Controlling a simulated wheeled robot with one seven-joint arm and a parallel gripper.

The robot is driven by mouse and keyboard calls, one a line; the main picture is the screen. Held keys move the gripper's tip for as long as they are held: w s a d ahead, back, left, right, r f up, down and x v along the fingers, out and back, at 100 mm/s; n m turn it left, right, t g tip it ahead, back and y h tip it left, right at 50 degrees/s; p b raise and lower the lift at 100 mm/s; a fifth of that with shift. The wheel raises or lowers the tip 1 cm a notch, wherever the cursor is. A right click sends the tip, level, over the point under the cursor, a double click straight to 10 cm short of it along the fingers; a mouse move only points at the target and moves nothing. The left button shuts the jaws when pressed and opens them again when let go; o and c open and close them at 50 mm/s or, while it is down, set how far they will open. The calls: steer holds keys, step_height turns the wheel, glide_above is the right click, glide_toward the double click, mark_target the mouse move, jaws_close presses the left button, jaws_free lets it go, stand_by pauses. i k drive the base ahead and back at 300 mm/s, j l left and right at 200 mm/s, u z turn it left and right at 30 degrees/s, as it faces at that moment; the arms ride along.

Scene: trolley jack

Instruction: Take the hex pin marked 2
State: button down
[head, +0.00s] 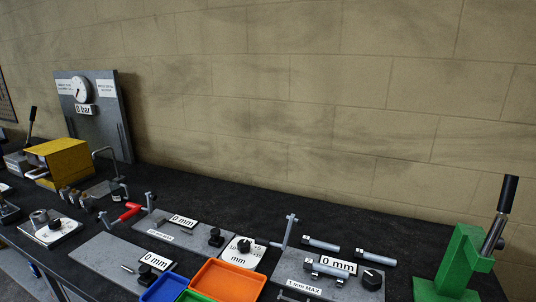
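No number 2 can be read on any part, so I cannot tell which is the hex pin marked 2. Several grey metal pins with thicker heads lie at the right: one pin (321,244) at the back, another pin (376,257) further right, and a third pin (326,268) by a "0 mm" display. A group of short brownish metal pieces (75,197) stands at the left, too small to identify. My gripper is not in view.
The dark bench (400,225) runs along a block wall. A green stand with a lever (461,262) is at the right. An orange tray (228,280) sits at the front. A yellow block (59,158) and gauge panel (108,105) are at the left.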

mark_target(309, 264)
steer(key=i+j+z, duration=0.1)
steer(key=i+z, duration=0.35)
steer(key=i+j+z, duration=0.25)
steer(key=z, duration=0.15)
